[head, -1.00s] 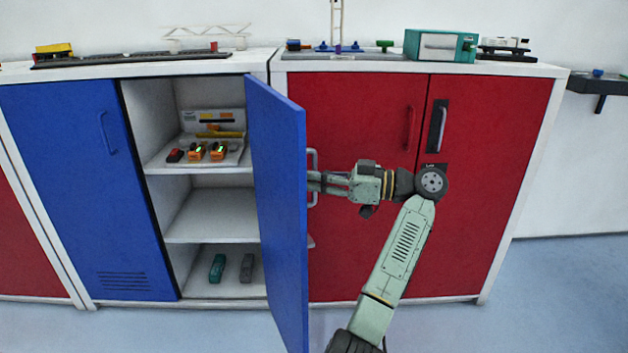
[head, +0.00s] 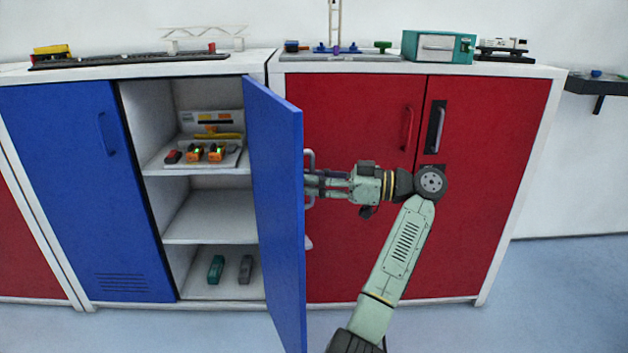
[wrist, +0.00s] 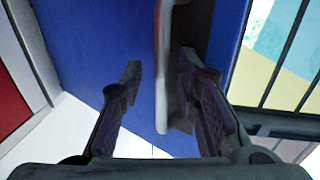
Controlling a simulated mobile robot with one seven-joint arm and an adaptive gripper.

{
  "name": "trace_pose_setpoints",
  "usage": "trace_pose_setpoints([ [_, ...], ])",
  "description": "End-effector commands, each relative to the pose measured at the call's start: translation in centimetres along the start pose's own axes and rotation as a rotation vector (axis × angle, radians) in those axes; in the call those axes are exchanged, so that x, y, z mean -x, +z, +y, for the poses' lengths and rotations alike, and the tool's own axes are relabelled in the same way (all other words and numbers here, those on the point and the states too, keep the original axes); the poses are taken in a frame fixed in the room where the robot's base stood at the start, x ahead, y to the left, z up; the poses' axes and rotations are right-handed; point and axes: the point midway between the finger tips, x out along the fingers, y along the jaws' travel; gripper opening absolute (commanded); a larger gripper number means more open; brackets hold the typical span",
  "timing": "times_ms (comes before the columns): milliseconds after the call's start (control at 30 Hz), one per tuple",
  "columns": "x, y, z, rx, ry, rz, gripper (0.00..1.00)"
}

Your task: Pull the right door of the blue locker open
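The right door (head: 276,200) of the blue locker stands swung far out, nearly edge-on to the head camera, with the shelves behind it exposed. Its pale handle (head: 310,157) is on the door's right-hand face. My gripper (head: 312,186) is at this handle, reaching in from the right. In the wrist view the handle (wrist: 166,75) runs between the two spread fingers of my gripper (wrist: 160,75). There is a clear gap to the left finger, and the handle is closer to the right finger. The blue door face (wrist: 95,45) lies beyond them.
The locker's left blue door (head: 75,190) is shut. Shelves inside hold orange devices (head: 205,153), a teal item (head: 216,269) and a grey item (head: 246,269). A red locker (head: 350,240) stands to the right, behind my arm. Bare floor (head: 560,290) shows at the right.

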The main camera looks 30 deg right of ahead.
Motion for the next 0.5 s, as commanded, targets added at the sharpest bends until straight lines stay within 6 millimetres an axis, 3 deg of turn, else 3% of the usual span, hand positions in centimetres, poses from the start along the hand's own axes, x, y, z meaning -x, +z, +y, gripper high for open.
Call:
trace_pose_setpoints([
  [267,0.9,-0.1,0.0,0.001,0.001,0.0,0.3],
  [500,5.7,-0.1,0.0,-0.001,0.005,-0.001,0.3],
])
